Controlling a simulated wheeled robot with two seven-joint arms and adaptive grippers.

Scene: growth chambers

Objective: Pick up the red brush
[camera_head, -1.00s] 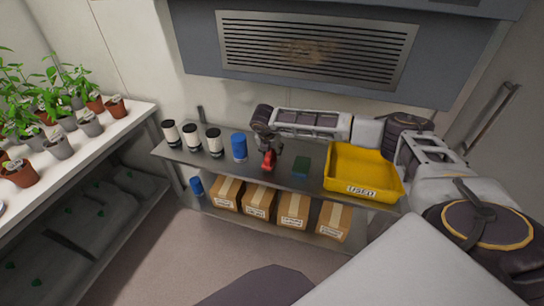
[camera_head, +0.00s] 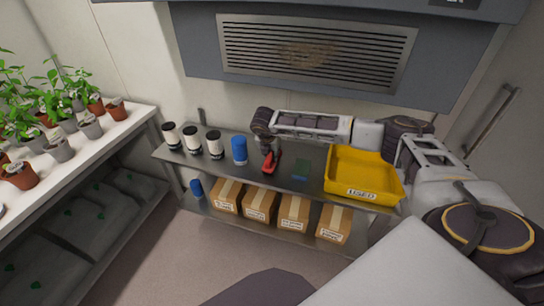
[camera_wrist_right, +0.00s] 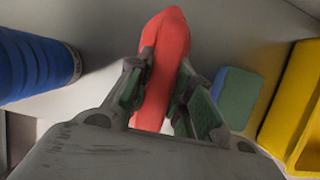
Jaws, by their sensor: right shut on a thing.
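The red brush (camera_head: 270,162) is at the middle of the upper shelf in the head view, just under my right gripper (camera_head: 267,149). In the right wrist view the red brush (camera_wrist_right: 165,62) runs between the two fingers of my right gripper (camera_wrist_right: 158,92), which are shut on it. Its bristles cannot be made out. I cannot tell whether it touches the shelf. My left gripper is in neither view.
A blue cylinder (camera_head: 239,150) stands left of the brush, with several white, black-banded containers (camera_head: 192,140) beyond it. A green block (camera_head: 301,170) and a yellow bin (camera_head: 361,173) lie to the right. Cardboard boxes (camera_head: 260,203) fill the lower shelf.

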